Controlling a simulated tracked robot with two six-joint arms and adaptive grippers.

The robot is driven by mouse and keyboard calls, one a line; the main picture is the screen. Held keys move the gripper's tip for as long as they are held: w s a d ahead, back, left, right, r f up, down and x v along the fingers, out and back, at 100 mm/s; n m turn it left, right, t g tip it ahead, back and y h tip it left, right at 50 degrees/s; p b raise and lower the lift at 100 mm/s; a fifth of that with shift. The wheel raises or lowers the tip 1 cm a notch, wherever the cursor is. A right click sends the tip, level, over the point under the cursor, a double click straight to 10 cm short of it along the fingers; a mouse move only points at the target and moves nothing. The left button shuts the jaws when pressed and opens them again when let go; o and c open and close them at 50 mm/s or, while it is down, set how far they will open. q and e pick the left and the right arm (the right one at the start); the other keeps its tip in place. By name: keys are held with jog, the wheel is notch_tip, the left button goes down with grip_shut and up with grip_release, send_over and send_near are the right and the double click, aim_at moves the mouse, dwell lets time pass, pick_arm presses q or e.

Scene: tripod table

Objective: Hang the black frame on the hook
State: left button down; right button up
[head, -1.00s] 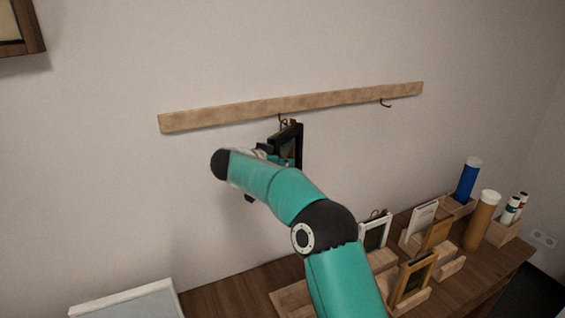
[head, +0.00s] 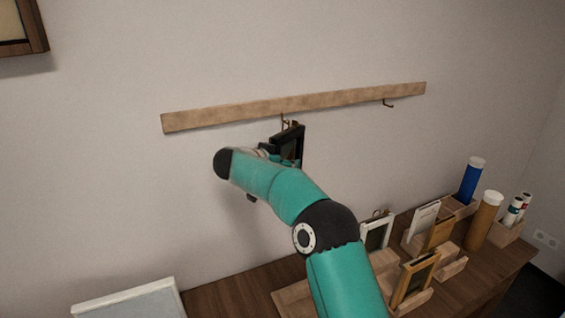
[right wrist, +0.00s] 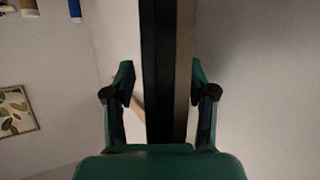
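The black frame (head: 291,143) is upright against the wall, just below the wooden rail (head: 240,111). A brass hook (head: 285,121) on the rail is right above its top edge; I cannot tell whether the frame's hanger is over it. My right gripper (head: 266,152) is at the frame's left side, mostly hidden behind my own wrist. In the right wrist view the black frame (right wrist: 162,70) is seen edge-on between the fingers of the right gripper (right wrist: 162,85). A light gap shows at the left finger; the right finger is very close to the frame. My left gripper is not in view.
A second hook (head: 388,103) on the rail's right is empty. Below, a wooden table (head: 225,296) holds a white frame (head: 376,233), a golden-brown frame (head: 413,279), a blue tube (head: 470,182) and a brown tube (head: 482,222) in wooden stands.

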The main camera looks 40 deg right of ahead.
jog(key=shift+a, duration=0.1)
jog(key=v, duration=1.1)
jog(key=shift+a+r, duration=0.2)
jog(key=shift+a, duration=0.15)
